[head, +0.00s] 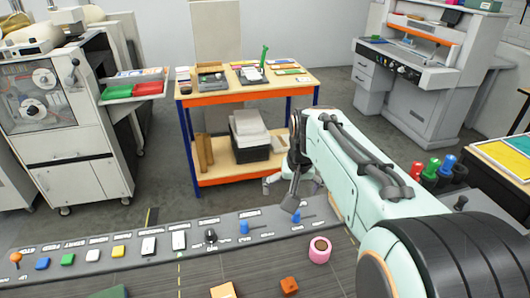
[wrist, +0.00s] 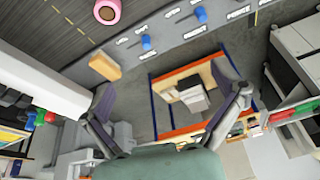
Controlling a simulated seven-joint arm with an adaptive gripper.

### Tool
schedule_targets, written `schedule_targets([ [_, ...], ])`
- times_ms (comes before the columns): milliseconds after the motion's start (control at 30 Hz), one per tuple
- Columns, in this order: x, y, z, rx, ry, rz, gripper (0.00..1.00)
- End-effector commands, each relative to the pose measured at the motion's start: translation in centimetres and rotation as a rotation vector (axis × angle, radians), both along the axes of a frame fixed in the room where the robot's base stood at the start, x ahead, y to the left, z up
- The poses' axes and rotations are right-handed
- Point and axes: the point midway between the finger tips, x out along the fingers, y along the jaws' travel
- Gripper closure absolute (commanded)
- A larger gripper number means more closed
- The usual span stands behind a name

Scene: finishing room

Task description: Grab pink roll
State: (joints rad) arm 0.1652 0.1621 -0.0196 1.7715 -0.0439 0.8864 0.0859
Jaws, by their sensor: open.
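The pink roll (head: 320,249) is a short ring with a brown core. It sits on the grey surface near the bottom of the head view, right of the middle. It also shows at the top edge of the wrist view (wrist: 107,11), left of centre. My gripper (head: 292,200) is above and slightly left of the roll in the head view, apart from it. In the wrist view my gripper (wrist: 165,88) has its two fingers spread wide with nothing between them, and the roll lies well outside them.
A wooden-topped cart (head: 222,96) stands farther back. Coloured bottles (head: 431,170) stand at right.

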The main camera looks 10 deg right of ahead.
Motion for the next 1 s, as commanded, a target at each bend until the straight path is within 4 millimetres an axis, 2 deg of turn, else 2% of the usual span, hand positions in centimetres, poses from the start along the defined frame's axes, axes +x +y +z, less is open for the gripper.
schedule_targets([
  [33,2.2,-2.0,-2.4,0.003,0.027,-0.043,0.06],
  [100,4.3,-4.6,-5.7,0.007,0.064,-0.096,0.06],
  [167,5.3,-6.6,-8.9,0.013,0.103,-0.134,0.06],
  [300,4.9,-9.8,-15.9,0.04,0.215,-0.2,0.06],
  [400,3.5,-10.7,-19.4,0.062,0.286,-0.228,0.06],
  [533,2.5,-11.5,-21.5,0.076,0.318,-0.251,0.06],
  [833,2.4,-11.5,-25.9,0.076,0.317,-0.251,0.06],
  [1000,2.5,-11.5,-27.3,0.075,0.314,-0.25,0.06],
])
